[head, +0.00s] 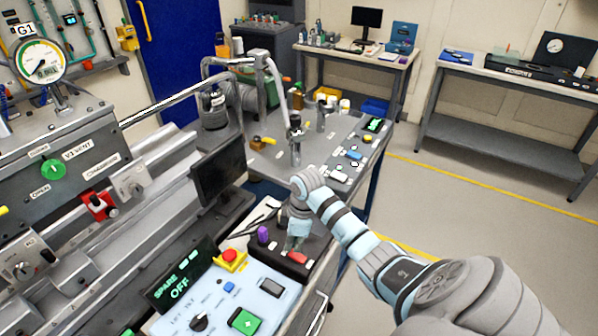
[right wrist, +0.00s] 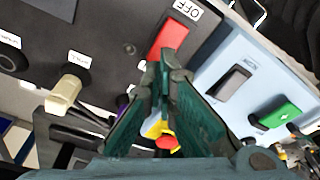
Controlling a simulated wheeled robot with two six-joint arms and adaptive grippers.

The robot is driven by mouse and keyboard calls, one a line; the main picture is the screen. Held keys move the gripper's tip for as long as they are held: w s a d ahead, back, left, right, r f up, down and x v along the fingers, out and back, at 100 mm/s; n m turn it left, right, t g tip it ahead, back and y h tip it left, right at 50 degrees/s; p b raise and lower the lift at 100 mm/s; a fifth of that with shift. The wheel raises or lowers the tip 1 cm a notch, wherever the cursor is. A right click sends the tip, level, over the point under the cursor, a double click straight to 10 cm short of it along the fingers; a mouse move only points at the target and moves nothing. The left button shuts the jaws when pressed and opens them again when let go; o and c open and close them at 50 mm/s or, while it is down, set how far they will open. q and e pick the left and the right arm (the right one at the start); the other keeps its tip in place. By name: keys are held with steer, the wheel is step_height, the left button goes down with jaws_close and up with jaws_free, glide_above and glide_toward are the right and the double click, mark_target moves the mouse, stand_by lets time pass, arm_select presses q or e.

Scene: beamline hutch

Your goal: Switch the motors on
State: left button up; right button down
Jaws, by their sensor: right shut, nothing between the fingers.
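My right gripper (head: 297,246) is shut and empty, pointing down at a dark control box. In the right wrist view its closed fingertips (right wrist: 165,75) are right by a red rocker switch (right wrist: 168,45) with an "OFF" label beside it; I cannot tell if they touch. The red rocker (head: 297,257) also shows in the head view. On the light blue panel (head: 215,300) beside it are a dark rocker (head: 270,287), a green switch (head: 244,321), a black knob (head: 199,323) and a red emergency button (head: 230,258). No label reading motors is legible. My left gripper is out of view.
A purple knob (head: 263,235) stands near my gripper. A display (head: 180,285) reads "SPARE OFF". A dark monitor (head: 219,169) and metal pipework stand behind on the left. Another switch panel (head: 355,155) lies further back. The floor at right is clear.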

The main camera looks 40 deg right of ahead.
mark_target(293, 253)
steer(key=shift+f+b, duration=0.75)
steer(key=shift+f, duration=0.35)
stand_by(0.4)
step_height(293, 253, up, 7)
steer(key=p, duration=0.8)
steer(key=shift+r, duration=0.2)
steer(key=shift+f, duration=0.1)
steer(key=shift+f, duration=0.1)
